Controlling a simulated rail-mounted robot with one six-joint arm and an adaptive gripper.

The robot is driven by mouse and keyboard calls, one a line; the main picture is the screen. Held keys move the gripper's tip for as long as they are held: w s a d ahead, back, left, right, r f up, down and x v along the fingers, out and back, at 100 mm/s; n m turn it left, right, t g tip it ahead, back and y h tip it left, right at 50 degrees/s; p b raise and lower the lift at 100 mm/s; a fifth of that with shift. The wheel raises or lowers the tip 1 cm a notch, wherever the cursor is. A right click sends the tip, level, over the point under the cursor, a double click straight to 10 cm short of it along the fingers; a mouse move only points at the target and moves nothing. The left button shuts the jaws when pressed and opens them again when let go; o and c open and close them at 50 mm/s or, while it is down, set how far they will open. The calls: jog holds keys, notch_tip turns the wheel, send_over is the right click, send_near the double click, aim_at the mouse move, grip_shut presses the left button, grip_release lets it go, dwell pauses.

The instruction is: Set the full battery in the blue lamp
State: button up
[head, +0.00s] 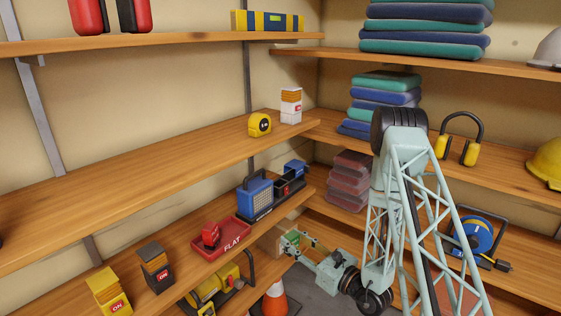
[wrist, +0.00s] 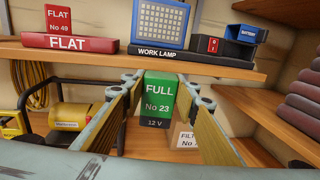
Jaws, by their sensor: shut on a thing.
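The full battery (wrist: 160,95) is a green block marked FULL No 23, with a dark 12 V base. My gripper (wrist: 161,84) is shut on it, and the battery stands upright between the fingertips. In the head view my gripper (head: 297,242) is low, just in front of and below the lamp's shelf, with a bit of the green battery (head: 292,238) showing. The blue work lamp (head: 256,196) stands on that shelf on a dark base. It also shows in the wrist view (wrist: 160,24). Right of its panel are a red switch (wrist: 212,45) and a blue part marked BATTERY (wrist: 248,33).
Left of the lamp, a red FLAT tray (head: 237,246) holds a red flat battery (head: 211,235). The shelf edge (wrist: 100,62) runs above and behind the battery. A filter box (wrist: 184,137) is behind it, below. An orange cone (head: 276,300) stands below.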

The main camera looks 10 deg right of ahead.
jog(key=w+d+r+n+g+y+p, duration=0.2)
jog(key=w+d+r+y, duration=0.15)
jog(key=w+r, duration=1.05)
notch_tip(320, 180, up, 6)
send_over(281, 180)
jog(key=s, duration=0.4)
jog(key=shift+w+a+r+h+b, duration=0.15)
jog(key=shift+w+a+h+b, duration=0.1)
jog(key=shift+a+h+b, duration=0.2)
jog(key=shift+f, duration=0.3)
jog(key=shift+f+b, duration=0.6)
jog(key=shift+f, duration=2.15)
jog(key=shift+f+b, duration=0.55)
jog(key=shift+f, duration=0.3)
jog(key=shift+f+b, duration=0.45)
jog(key=shift+f, duration=0.25)
jog(key=o, duration=1)
